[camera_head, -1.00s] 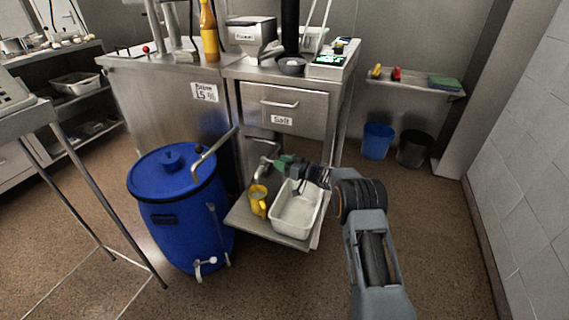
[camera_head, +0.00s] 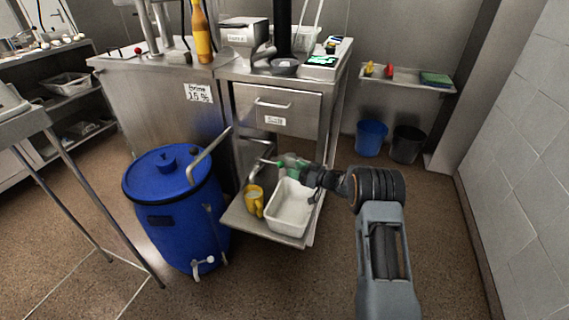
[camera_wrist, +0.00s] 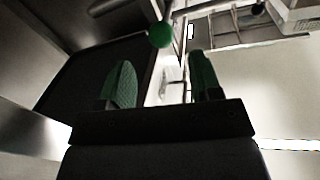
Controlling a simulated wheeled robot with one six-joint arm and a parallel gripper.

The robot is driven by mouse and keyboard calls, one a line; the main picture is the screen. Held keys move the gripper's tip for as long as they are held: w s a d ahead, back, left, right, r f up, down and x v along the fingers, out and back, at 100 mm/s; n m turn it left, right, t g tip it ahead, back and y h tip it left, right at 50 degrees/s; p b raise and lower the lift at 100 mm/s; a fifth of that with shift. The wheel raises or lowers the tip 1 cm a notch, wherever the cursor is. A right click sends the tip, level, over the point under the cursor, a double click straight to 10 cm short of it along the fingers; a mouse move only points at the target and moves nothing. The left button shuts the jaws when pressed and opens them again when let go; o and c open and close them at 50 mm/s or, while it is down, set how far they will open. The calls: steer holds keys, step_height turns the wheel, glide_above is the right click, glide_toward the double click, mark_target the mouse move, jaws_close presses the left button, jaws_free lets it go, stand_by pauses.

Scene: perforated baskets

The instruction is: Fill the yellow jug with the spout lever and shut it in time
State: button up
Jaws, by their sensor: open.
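The yellow jug (camera_head: 254,201) stands upright on a low metal shelf, left of a white tub, in the head view. A curved metal spout (camera_head: 262,174) stands above and behind it. My gripper (camera_head: 283,162) is above the jug and the tub, beside the spout. In the wrist view my gripper (camera_wrist: 160,85) has its two green fingers apart with nothing between them. A green ball knob (camera_wrist: 160,35) shows just beyond the fingertips, slightly left of the middle; it looks like the lever's end. The inside of the jug is too small to judge.
The white tub (camera_head: 290,207) fills the right part of the low shelf (camera_head: 238,219). A blue barrel (camera_head: 172,215) with a raised metal handle stands close on the left. The steel counter drawer (camera_head: 272,108) is above and behind. Open floor lies right.

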steer(key=shift+p+v, duration=0.35)
steer(key=shift+v, duration=2.25)
steer(key=shift+a, duration=0.1)
